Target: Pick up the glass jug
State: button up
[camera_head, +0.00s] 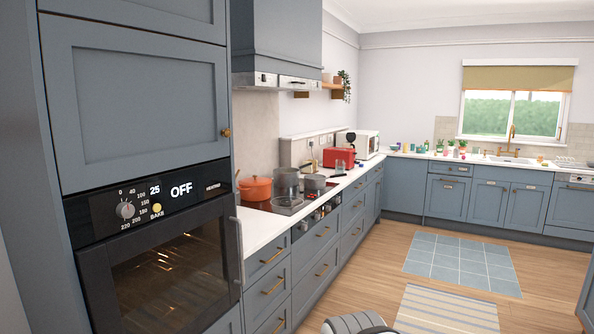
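A small clear vessel (340,168) stands on the white counter just beyond the hob, in front of the red toaster. It looks like glass, but it is too small to tell whether it is the glass jug. No other thing in view can be clearly made out as a jug. A rounded grey and white part at the bottom edge seems to be mine. My gripper's fingers are not in view.
The hob (291,201) holds an orange pot (255,189) and grey pans. A red toaster (339,157) and white microwave (367,144) stand farther along. An oven (172,270) fills the near left. The wooden floor is open, with a blue rug (462,262) and striped rug (446,310).

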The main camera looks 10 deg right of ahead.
aim_at(340, 165)
jog(key=z, duration=0.65)
jog(key=i, duration=1.75)
jog(key=z, duration=0.85)
jog(key=i, duration=3.15)
jog(key=u, duration=1.05)
jog(key=i, duration=1.2)
jog(key=u, duration=1.15)
jog(key=i, duration=0.5)
jog(key=u, duration=0.15)
jog(key=k, duration=0.65)
